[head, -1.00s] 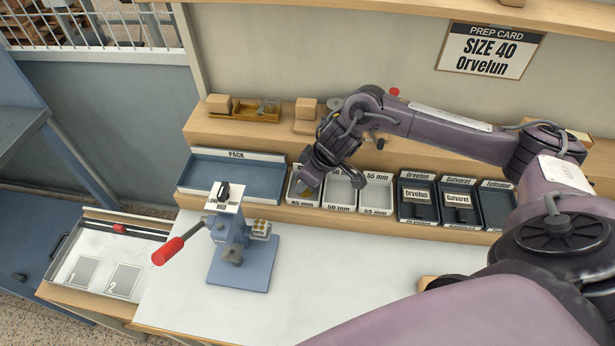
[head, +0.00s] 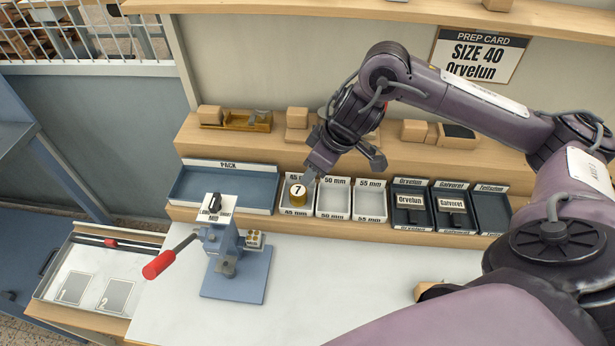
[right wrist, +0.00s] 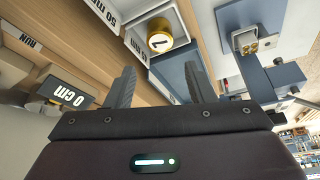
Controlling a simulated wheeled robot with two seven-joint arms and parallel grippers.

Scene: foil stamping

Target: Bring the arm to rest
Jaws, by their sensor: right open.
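My right arm (head: 480,105) reaches in from the right of the head view. My right gripper (head: 316,166) is above the row of small bins, just above and right of the 45 mm bin (head: 286,209). In the right wrist view my right gripper (right wrist: 160,88) has its two fingers apart with nothing held between them. A gold cylinder with a white top marked 7 (head: 298,194) stands in the 45 mm bin; it also shows in the right wrist view (right wrist: 159,40), clear of the fingers. My left gripper is in neither view.
A blue stamping press (head: 228,250) with a red-handled lever (head: 159,265) stands on the white table. The blue PACK tray (head: 222,186) lies left of the bins. Dark plate trays (head: 411,205) line the right. Wooden blocks sit on the shelf. The table's middle is clear.

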